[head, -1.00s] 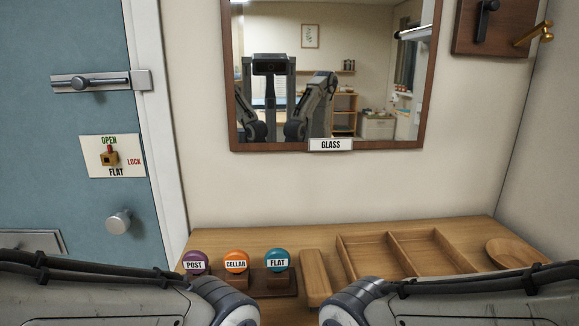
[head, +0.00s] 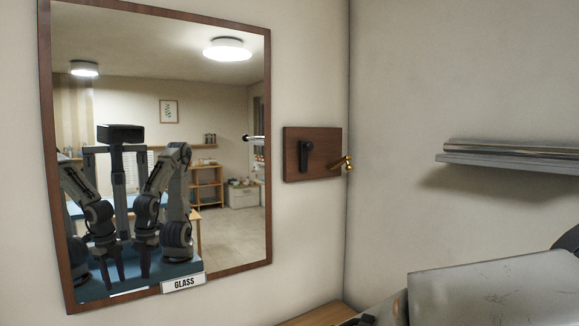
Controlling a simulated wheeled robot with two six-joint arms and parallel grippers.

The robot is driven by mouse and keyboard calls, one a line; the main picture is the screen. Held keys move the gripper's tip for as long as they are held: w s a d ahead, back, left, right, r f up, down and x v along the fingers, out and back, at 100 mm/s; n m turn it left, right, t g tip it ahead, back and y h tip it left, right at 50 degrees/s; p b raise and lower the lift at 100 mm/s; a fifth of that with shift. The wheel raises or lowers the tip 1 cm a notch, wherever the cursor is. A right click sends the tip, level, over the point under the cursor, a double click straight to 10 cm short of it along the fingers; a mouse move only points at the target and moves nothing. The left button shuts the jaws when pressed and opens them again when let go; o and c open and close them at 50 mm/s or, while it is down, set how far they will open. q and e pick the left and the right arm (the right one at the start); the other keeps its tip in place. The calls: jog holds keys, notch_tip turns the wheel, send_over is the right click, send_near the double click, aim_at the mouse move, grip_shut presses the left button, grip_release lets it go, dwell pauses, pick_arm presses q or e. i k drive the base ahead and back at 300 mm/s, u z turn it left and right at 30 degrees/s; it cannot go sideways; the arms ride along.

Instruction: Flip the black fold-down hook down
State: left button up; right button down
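The black hook (head: 305,156) is a small dark upright piece on a brown wooden board (head: 325,174) on the wall, right of the mirror. It looks close against the board; I cannot tell exactly how its arm is folded. A brass hook (head: 347,163) sticks out at the board's right end. Neither gripper shows directly. Part of my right arm fills the lower right corner, well below and right of the board. The mirror reflects both my arms with dark fingers pointing down, too small to judge.
A wood-framed mirror (head: 268,200) with a GLASS label (head: 184,283) hangs left of the board. A grey shelf (head: 510,158) juts from the right wall. A wooden tabletop edge (head: 318,315) shows at the bottom. The wall around the board is clear.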

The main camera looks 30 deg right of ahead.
aim_at(305, 146)
jog(key=z, duration=3)
jog(key=i, duration=0.6)
jog(key=u, duration=3.05)
